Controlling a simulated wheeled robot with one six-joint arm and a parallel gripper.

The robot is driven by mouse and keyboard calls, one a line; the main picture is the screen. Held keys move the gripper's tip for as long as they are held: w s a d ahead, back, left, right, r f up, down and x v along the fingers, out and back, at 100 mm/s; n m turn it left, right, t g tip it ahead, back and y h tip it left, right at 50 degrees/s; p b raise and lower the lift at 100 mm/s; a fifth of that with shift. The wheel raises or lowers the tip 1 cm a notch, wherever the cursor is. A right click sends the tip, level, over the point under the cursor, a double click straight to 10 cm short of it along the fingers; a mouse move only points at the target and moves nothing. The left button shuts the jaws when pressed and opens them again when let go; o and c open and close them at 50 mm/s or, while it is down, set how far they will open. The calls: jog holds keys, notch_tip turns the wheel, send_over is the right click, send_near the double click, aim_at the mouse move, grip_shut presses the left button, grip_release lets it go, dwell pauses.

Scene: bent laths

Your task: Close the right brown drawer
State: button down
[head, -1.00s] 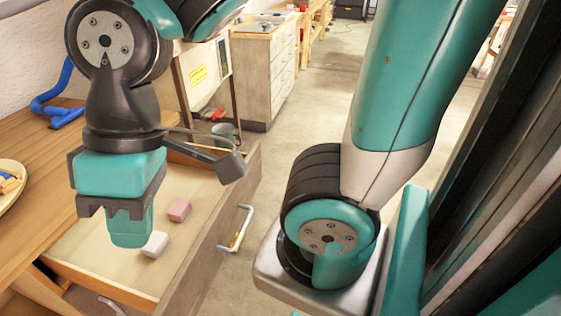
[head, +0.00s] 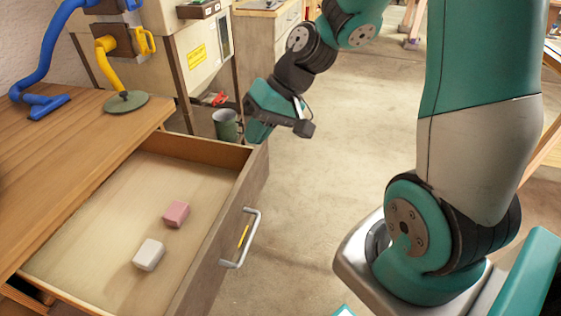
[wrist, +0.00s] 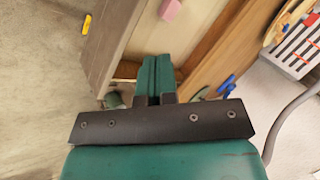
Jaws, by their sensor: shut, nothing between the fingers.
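The brown drawer (head: 205,255) stands open from the wooden workbench, with a pale handle (head: 240,238) on its front. A pink block (head: 176,214) and a white block (head: 149,255) lie inside it. My gripper (head: 254,138) is shut and empty, pointing down near the drawer's far front corner. In the wrist view my gripper (wrist: 157,60) shows its closed fingers beside the drawer (wrist: 135,42). I cannot tell whether the fingers touch the drawer.
A green mug (head: 227,125) stands behind the drawer's far corner. Bare floor (head: 320,190) lies open in front of the drawer.

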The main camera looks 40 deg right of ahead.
jog(key=w+d+f+m+t+b, duration=0.1)
jog(key=d+f+m+t, duration=0.2)
jog(key=d+f+m, duration=0.5)
jog(key=w+d+f+m+t+b, duration=0.1)
jog(key=d+f+m+t, duration=0.1)
jog(key=d+f, duration=0.75)
send_near(268, 161)
jog(key=shift+h, duration=0.4)
jog(key=x, duration=0.6)
jog(key=shift+a+f, duration=0.15)
jog(key=shift+a, duration=0.05)
jog(key=shift+w+a, duration=0.15)
